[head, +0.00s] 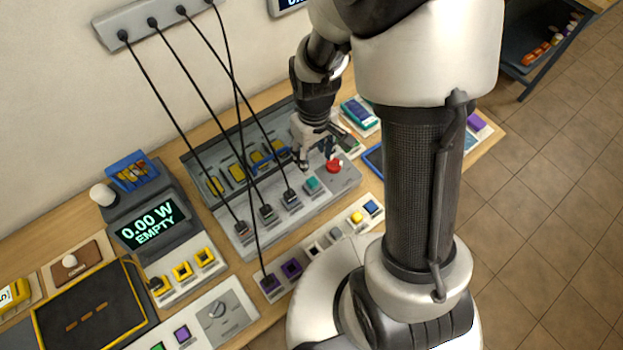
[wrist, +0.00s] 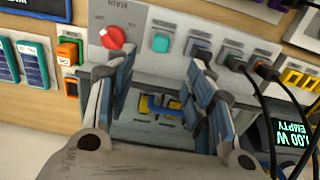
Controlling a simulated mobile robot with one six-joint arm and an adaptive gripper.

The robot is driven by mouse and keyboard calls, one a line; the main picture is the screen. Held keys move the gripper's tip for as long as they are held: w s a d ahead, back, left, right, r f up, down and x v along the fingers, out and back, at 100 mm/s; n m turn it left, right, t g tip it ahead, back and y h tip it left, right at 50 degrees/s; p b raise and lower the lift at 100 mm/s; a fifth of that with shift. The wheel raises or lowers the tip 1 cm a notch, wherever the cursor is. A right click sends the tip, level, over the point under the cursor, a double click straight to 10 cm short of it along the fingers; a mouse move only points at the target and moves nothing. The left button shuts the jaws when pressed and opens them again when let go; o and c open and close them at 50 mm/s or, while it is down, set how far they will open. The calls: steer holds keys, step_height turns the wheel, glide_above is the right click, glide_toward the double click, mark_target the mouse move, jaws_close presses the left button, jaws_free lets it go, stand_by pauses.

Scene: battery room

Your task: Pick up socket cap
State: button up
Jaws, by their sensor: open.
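I cannot tell for sure which piece is the socket cap. My gripper (head: 315,156) is open and empty above the back right of the grey socket panel (head: 336,185). In the wrist view, my gripper (wrist: 160,88) has its fingers spread on either side of a recess (wrist: 150,130) with yellow and blue parts. The fingers hide parts of the panel there.
A red knob (head: 334,166) and a teal button (head: 312,184) stand on the panel. Black cables (head: 180,110) run from the wall strip (head: 150,22) to plugs at its left. A display unit (head: 150,225) stands further left. Small orange pieces (wrist: 69,52) lie right of blue modules in the wrist view.

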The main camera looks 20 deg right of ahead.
mark_target(313, 181)
step_height(313, 181, down, 12)
steer(key=shift+a+r+b, duration=0.1)
steer(key=shift+a+b, duration=0.05)
steer(key=shift+b, duration=0.8)
steer(key=shift+c, duration=0.4)
steer(key=c, duration=0.8)
